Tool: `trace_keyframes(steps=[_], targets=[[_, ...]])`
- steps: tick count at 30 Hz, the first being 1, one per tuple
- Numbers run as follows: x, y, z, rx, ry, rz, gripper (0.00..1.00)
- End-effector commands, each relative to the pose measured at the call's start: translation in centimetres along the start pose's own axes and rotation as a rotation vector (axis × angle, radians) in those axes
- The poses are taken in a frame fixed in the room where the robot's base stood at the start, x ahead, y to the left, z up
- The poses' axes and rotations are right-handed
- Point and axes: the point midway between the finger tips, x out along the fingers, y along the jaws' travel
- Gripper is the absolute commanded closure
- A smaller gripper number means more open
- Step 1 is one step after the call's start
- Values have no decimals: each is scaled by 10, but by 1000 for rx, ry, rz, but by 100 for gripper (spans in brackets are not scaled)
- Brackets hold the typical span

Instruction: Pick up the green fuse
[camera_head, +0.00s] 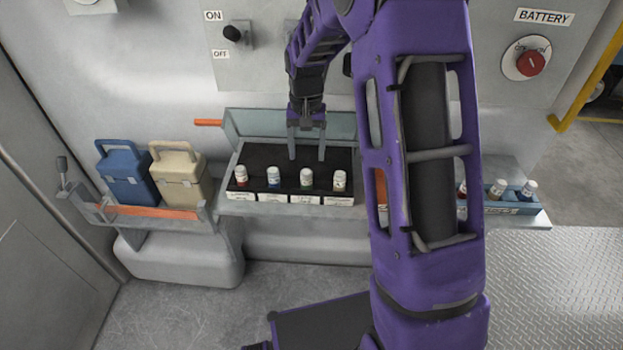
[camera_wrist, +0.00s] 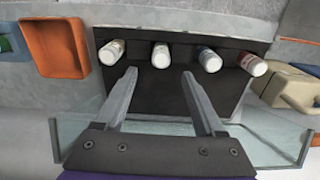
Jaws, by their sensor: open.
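The green fuse (camera_head: 306,178), a small white-topped cylinder with a green band, stands in the front row of a black tray (camera_head: 262,155), third from the left in the head view. In the wrist view its white top (camera_wrist: 160,55) shows, second from the left, and its colour is hard to see there. My gripper (camera_head: 307,156) is open and empty above the tray, behind the row. In the wrist view its fingertips (camera_wrist: 159,73) are spread, with the green fuse's top just beyond the gap between them.
A red fuse (camera_head: 241,176) and a blue fuse (camera_head: 273,178) stand left of the green one, and a brownish fuse (camera_head: 339,180) right. A clear raised panel (camera_head: 245,124) stands behind the tray. An orange bin (camera_wrist: 80,40) and cases (camera_head: 178,173) flank it.

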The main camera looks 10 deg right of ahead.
Motion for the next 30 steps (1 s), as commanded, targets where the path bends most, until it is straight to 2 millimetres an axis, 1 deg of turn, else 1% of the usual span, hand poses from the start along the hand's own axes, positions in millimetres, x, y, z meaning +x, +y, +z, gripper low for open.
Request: trace_keyframes(steps=[1, 8, 12, 15, 18, 25, 29, 30], targets=[[6, 1, 1, -2, -4, 2, 29], [31, 0, 2, 0, -3, 1, 29], [53, 0, 5, 0, -4, 2, 29], [66, 0, 4, 1, -3, 1, 29], [71, -1, 4, 1, 0, 0, 29], [72, -1, 3, 1, 1, 0, 29], [72, -1, 3, 1, 1, 0, 52], [72, -1, 3, 1, 1, 0, 59]])
